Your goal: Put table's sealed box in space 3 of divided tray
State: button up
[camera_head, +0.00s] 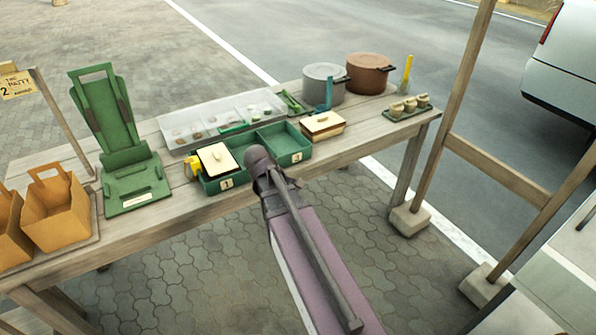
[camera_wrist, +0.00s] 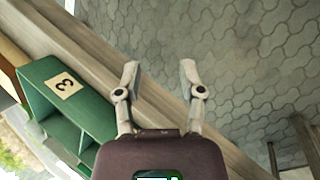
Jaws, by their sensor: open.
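The sealed box (camera_head: 322,124), with a cream lid and brown sides, sits on the wooden table just right of the green divided tray (camera_head: 307,153). Space 3, marked by a label, is at the tray's right end and looks empty. A similar cream-lidded box (camera_head: 217,158) is in space 1. My arm hides part of the tray's middle in the head view. In the wrist view my gripper (camera_wrist: 158,78) is open and empty, its fingers over the table's edge and paving, to the right of the tray's label-3 end (camera_wrist: 85,100). A tan and cream box part shows at the left edge.
A clear compartmented tray (camera_head: 222,120) stands behind the divided tray. A green stand (camera_head: 108,120) and orange carriers (camera_head: 57,212) are at the left.

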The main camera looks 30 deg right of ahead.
jog(key=s+a+f+m+y, duration=0.2)
jog(key=s+a+m+y, duration=0.3)
jog(key=a, duration=0.7)
jog(key=s+m, duration=0.2)
jog(key=s, duration=0.1)
jog(key=shift+s+a+g, duration=0.15)
jog(key=shift+s+g, duration=0.1)
jog(key=shift+g, duration=0.05)
jog(key=shift+o, duration=0.4)
jog(key=shift+d, duration=0.2)
